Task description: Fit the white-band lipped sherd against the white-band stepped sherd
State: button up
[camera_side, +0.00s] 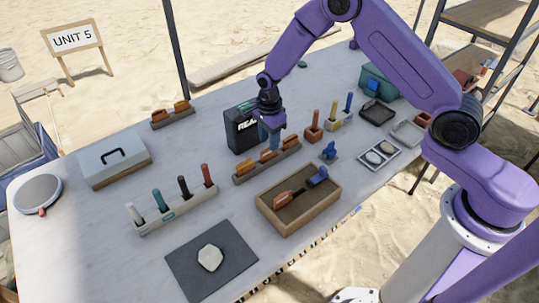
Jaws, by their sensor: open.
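My gripper (271,142) points down in front of the black box, just above or at the back edge of a wooden rack (240,180). It is open; I cannot tell whether anything is between its fingers. Several orange-brown pieces, possibly sherds, stand in this rack: left (250,167), middle (269,156) and right (289,143). A second rack (173,121) at the back left holds two more orange-brown pieces. White bands, lips and steps are too small to make out, so I cannot tell which pieces are the two named sherds.
A black box (236,132) stands close behind the gripper. A rack of upright coloured tools (178,214) is to the left, an open wooden tray (289,228) in front. A dark mat (188,268) bears a pale stone (210,257). The table's left front is clear.

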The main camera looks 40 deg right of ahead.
aim_at(266, 155)
jog(key=shift+w+d+f, duration=0.15)
jog(key=shift+f, duration=1.3)
jog(key=shift+w+d+f, duration=0.1)
jog(key=shift+w+f, duration=0.05)
jog(key=shift+f, duration=1.3)
grip_shut()
